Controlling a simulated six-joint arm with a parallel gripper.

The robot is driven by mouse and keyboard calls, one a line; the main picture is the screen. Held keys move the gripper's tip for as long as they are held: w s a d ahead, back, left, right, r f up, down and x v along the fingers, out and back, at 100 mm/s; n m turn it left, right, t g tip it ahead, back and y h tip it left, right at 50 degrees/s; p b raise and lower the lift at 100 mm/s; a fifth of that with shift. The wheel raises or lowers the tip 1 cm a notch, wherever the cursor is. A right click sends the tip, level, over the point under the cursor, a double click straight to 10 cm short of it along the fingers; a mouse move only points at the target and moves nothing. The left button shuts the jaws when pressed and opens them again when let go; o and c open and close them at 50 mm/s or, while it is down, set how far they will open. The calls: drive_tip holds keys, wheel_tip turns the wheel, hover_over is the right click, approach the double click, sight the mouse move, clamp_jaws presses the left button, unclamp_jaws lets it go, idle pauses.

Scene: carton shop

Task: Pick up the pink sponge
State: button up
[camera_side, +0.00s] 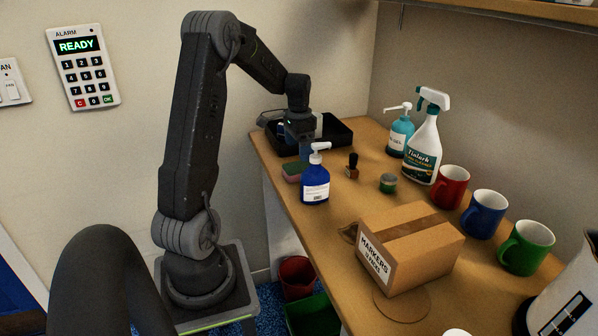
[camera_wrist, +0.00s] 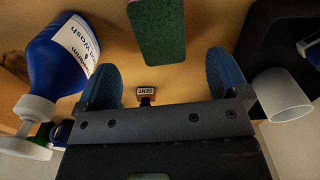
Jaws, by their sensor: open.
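The pink sponge (camera_side: 291,173) lies on the wooden counter near its left edge, with a green scouring side on top. In the wrist view its green face (camera_wrist: 158,30) shows at the top middle, ahead of the fingers; its pink part is not visible there. My gripper (camera_side: 304,152) is above the counter, just behind and to the right of the sponge. In the wrist view my gripper (camera_wrist: 165,78) is open, its two blue fingers apart and nothing between them.
A blue pump bottle (camera_side: 315,184) stands right of the sponge. A black tray (camera_side: 337,131) lies behind my gripper. A stamp (camera_side: 352,166), a green tin (camera_side: 388,183), spray bottle (camera_side: 423,146), mugs and a carton (camera_side: 427,254) stand farther right.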

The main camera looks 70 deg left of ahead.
sight(299, 166)
wheel_tip(299, 166, down, 7)
drive_tip(key=shift+f, duration=0.2)
idle(0.3)
drive_tip(key=c, duration=1)
